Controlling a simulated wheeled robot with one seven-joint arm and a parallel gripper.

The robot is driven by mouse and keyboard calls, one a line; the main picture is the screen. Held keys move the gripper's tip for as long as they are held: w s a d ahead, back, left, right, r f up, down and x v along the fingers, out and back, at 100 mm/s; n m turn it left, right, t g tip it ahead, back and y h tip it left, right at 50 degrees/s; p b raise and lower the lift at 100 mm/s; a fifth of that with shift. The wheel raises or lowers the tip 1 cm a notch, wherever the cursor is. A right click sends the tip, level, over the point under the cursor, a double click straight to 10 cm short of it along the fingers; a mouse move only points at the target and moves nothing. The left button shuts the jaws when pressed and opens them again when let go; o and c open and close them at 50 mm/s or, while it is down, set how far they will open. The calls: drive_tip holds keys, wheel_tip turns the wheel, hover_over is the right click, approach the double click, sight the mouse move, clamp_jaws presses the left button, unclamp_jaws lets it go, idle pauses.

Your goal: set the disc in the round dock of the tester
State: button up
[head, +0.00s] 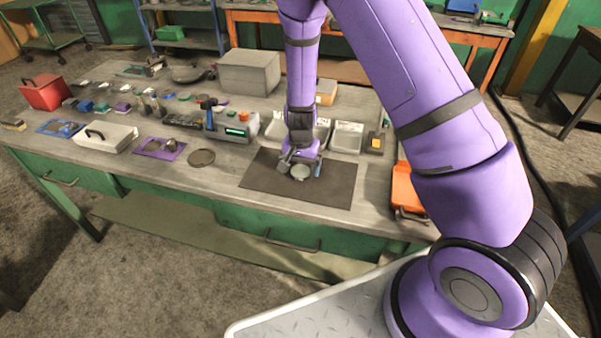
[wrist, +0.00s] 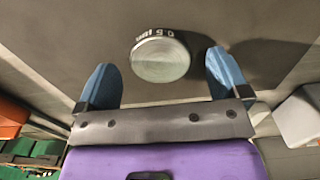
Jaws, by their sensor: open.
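The disc (wrist: 160,60) is a pale metal round with "0.5 lbm" on its side, lying on a dark mat. In the wrist view it sits between the two blue fingers of my gripper (wrist: 162,68), with a gap to each finger. In the head view the disc (head: 300,173) shows on the mat under my gripper (head: 302,166), which is open and holds nothing. A grey device with a green display and a blue upright part, perhaps the tester (head: 232,129), stands left of the mat. I cannot make out a round dock on it.
The dark mat (head: 340,193) is clear around the disc. White bins (head: 347,137) stand behind, and an orange case (head: 408,190) lies at the right end. A large grey box (head: 249,72) and several small parts fill the back.

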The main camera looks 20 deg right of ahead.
drive_tip(key=shift+f, duration=0.55)
drive_tip(key=c, duration=1.3)
drive_tip(key=shift+c, duration=0.2)
drive_tip(key=shift+r, duration=0.15)
